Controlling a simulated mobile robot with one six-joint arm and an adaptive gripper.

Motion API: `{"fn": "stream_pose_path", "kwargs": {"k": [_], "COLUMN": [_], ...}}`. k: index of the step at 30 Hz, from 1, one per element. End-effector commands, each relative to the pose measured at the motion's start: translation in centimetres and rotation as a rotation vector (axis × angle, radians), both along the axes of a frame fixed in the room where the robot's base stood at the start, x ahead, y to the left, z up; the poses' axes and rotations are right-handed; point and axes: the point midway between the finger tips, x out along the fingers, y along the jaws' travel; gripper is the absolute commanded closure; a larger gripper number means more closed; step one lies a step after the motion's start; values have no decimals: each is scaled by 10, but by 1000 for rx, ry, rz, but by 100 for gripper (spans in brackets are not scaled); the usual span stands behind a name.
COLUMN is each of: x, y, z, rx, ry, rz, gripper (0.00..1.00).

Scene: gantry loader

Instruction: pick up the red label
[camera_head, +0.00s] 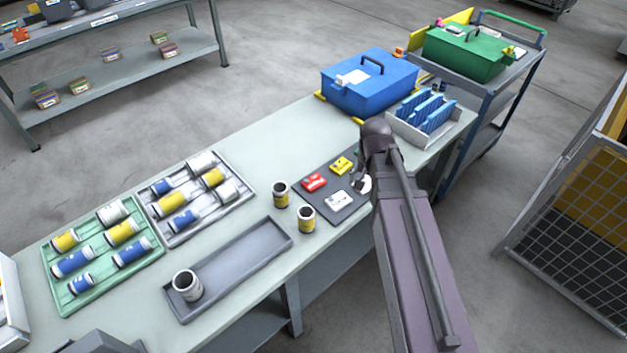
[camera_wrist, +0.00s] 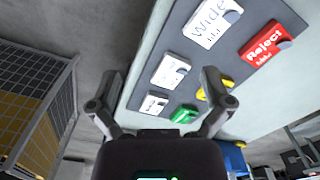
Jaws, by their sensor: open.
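The red label (camera_head: 314,182) lies on a dark grey mat (camera_head: 330,213) on the workbench, beside a yellow label (camera_head: 341,165) and a white label (camera_head: 339,199). In the head view my arm hides the right side of the mat and most of the gripper.
White labels (camera_wrist: 170,70) and a green label (camera_wrist: 183,113) lie near the fingers. Cups (camera_head: 306,219) stand left of the mat. A blue toolbox (camera_head: 369,84) and a rack of blue cards (camera_head: 424,113) stand behind. A mesh cage (camera_head: 575,215) is at right.

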Motion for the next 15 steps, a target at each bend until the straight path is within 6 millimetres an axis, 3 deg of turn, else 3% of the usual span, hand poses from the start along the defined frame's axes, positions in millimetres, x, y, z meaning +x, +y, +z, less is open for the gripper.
{"fn": "stream_pose_path", "kwargs": {"k": [1, 6, 15], "x": [17, 49, 88], "y": [14, 57, 126], "z": [8, 20, 36], "rx": [0, 0, 0], "ry": [0, 0, 0], "rz": [-41, -215, -473], "gripper": [0, 0, 0]}}
